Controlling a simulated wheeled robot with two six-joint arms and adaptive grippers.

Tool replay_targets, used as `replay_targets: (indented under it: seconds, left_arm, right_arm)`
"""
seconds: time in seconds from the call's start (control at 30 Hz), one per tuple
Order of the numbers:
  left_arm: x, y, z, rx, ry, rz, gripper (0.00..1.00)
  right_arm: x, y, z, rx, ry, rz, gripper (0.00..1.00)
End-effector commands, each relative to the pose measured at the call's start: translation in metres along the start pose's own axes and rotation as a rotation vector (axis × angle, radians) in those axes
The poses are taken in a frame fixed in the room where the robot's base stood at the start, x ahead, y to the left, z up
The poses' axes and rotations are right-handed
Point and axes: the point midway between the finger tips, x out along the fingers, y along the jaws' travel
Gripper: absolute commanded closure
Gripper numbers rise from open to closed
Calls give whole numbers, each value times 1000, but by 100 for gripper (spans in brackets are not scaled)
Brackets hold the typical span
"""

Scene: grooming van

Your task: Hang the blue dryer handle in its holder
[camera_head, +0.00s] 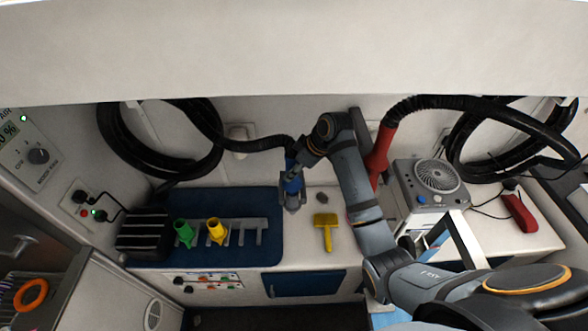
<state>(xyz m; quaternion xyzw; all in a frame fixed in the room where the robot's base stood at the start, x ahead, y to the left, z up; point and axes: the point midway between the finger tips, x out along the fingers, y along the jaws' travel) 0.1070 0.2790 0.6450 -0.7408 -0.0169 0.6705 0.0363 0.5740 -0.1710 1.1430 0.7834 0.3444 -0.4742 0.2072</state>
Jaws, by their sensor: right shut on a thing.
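The blue dryer handle (291,187) is in my right gripper (291,200), above the counter near the middle of the camera_head view. It is roughly upright, and a black hose (255,145) runs from its top to the coil at the left. My right gripper is shut on it and partly hides it. A pale bracket-like piece (238,131) shows on the back wall behind the hose, left of the handle; I cannot tell whether it is the holder. My left gripper is not in view.
A slotted rack (255,224) with green (183,232) and yellow (216,231) nozzles stands on a blue mat (263,250). A yellow grooming tool (326,228) lies on the counter. Right of my arm are a red dryer handle (380,150) and a fan unit (432,184).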

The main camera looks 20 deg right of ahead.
Motion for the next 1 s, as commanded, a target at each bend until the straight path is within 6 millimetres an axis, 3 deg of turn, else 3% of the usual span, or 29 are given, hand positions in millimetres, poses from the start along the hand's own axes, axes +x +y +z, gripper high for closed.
replay_targets:
  seconds: [0.97,1.0]
  left_arm:
    - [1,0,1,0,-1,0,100]
    - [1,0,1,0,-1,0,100]
  right_arm:
    - [11,0,5,-1,3,1,100]
    - [11,0,5,-1,3,1,61]
